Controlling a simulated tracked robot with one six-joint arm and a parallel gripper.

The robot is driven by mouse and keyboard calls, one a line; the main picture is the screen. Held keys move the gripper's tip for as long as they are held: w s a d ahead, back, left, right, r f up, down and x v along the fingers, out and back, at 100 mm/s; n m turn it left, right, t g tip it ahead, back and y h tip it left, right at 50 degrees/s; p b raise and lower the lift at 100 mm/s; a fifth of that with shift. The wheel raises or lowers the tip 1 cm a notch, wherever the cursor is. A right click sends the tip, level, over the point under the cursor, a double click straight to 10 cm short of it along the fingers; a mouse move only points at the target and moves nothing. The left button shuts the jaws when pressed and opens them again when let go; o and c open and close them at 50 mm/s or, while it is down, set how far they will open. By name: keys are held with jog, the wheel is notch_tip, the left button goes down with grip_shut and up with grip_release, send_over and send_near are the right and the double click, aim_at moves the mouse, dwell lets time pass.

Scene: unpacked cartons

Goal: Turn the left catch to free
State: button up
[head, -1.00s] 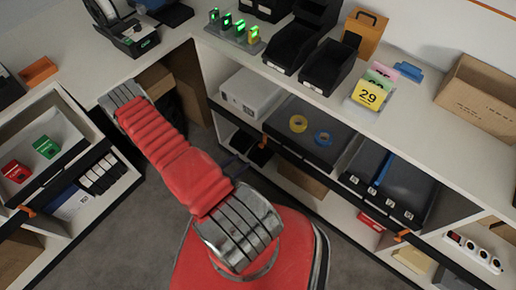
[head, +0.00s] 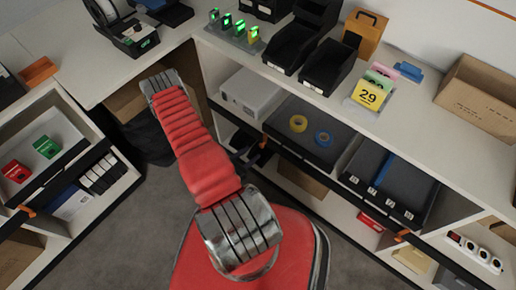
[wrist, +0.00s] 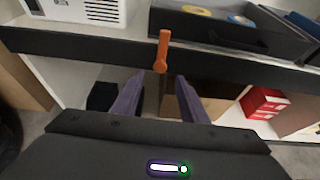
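An orange catch (wrist: 163,50) stands upright on the dark front rail in the wrist view, below the gap between the white vented box and the tape tray. My gripper (wrist: 157,78) is open, its two dark fingers apart with nothing between them. The fingertips are just below the catch, one to each side; I cannot tell whether they touch it. In the head view my gripper (head: 250,152) is small and dark by that rail, and the catch is hardly visible there. Another orange catch (head: 402,236) is farther right on the same bench, and one (head: 28,210) is on the left unit.
The white box (head: 252,92) and a dark tray with yellow and blue tape rolls (head: 300,124) sit above the rail. A red box (wrist: 264,103) is on the lower shelf at right. The grey floor (head: 120,235) is clear.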

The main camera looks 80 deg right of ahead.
aim_at(261, 147)
jog(key=shift+x, duration=3.25)
jog(key=shift+a, duration=0.1)
jog(key=shift+c, duration=0.2)
jog(key=c, duration=0.9)
grip_shut()
